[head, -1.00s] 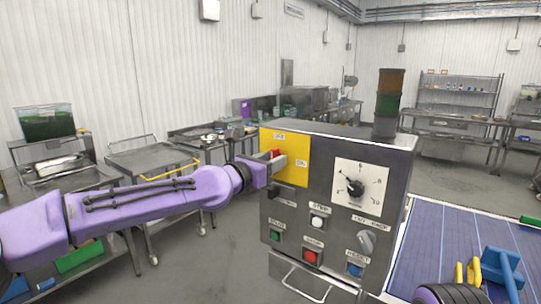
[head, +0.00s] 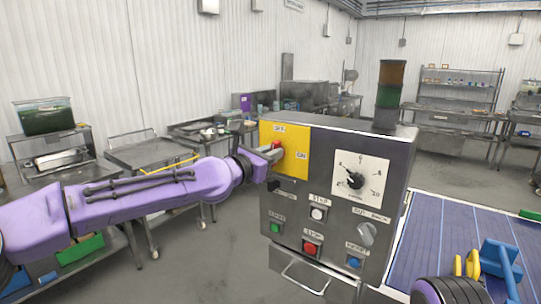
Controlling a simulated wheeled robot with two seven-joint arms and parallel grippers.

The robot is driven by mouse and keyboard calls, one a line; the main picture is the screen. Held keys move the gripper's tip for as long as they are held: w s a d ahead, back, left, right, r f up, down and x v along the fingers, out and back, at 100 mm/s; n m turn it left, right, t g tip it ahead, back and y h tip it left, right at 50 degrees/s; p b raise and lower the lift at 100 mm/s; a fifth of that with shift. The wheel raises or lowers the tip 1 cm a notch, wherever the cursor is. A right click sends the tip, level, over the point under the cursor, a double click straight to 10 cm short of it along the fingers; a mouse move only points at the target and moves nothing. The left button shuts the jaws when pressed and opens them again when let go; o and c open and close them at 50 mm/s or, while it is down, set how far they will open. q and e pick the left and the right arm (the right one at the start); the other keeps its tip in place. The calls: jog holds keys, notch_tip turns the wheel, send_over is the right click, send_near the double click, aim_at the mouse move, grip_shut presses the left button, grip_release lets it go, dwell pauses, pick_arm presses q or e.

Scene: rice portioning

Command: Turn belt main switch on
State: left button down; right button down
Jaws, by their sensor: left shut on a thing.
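The control box (head: 330,215) stands in the middle of the head view. Its yellow plate (head: 296,153) at the upper left carries a red main switch (head: 277,145) with small labels above and to its right. My left gripper (head: 272,153) reaches in from the left and is shut on the red switch, whose handle is partly hidden by the fingers.
The box also has a dial (head: 357,180), a green button (head: 275,228), a red button (head: 311,247) and a blue button (head: 353,262). A signal tower (head: 390,85) stands on top. The blue belt (head: 430,235) lies to the right. Steel carts (head: 160,157) stand at left.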

pick_arm(q)
jog(key=m+b, duration=0.1)
jog(key=m, duration=0.3)
jog(key=shift+d+f+m, duration=0.1)
jog(key=shift+m, duration=0.2)
jog(key=shift+s+d+f+m+b, duration=0.15)
jog(key=shift+m+b, duration=0.65)
jog(key=shift+m, duration=2)
jog(key=shift+f+m+b, duration=0.1)
jog(key=shift+m+b, duration=0.7)
jog(key=shift+m, duration=2)
jog(key=c, duration=1.1)
grip_release()
